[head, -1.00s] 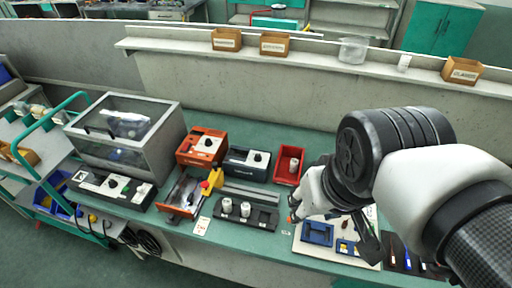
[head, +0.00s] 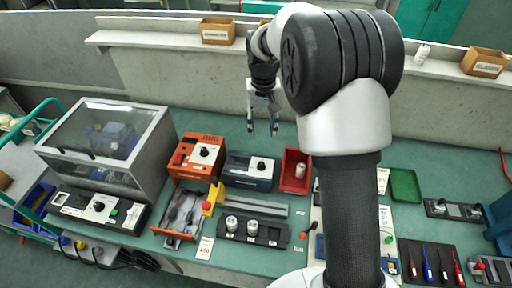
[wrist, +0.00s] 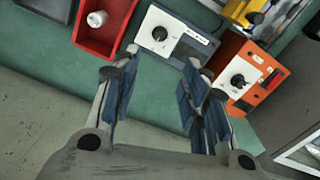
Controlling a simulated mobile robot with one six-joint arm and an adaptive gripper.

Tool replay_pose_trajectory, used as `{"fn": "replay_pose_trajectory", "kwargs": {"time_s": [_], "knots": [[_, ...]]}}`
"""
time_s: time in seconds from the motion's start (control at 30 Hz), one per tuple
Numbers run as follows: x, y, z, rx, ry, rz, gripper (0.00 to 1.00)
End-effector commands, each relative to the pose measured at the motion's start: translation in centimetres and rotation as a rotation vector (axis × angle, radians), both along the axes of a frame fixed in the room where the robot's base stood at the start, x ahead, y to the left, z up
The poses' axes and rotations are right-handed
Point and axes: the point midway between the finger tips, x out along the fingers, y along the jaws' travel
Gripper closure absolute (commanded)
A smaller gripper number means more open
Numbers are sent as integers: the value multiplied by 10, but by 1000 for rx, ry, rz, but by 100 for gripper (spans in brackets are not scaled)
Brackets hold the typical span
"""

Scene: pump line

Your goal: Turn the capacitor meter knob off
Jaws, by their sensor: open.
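A dark blue-grey meter box (head: 250,170) with a white panel and a black knob (head: 261,165) stands on the bench; I take it to be the capacitor meter, though its label is unreadable. In the wrist view, the box (wrist: 175,40) lies beyond my fingertips, and its knob (wrist: 160,33) is in plain sight. My gripper (head: 263,132) is open and empty, pointing down above the bench, apart from the box. In the wrist view, its two fingers (wrist: 160,65) are spread wide.
An orange box (head: 200,155) with its own knob stands left of the meter. A red bin (head: 289,178) holding a white cylinder stands right. A rack with two cylinders (head: 240,231) lies in front. A glass-topped cabinet (head: 100,150) stands left. Bench behind the meter is clear.

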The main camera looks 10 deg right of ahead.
Motion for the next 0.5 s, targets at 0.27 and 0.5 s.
{"fn": "replay_pose_trajectory", "kwargs": {"time_s": [0.27, 0.5], "knots": [[0, 0, -40, 0, 5, 0, 59], [-1, 0, -93, 0, 5, 0, 59]]}}
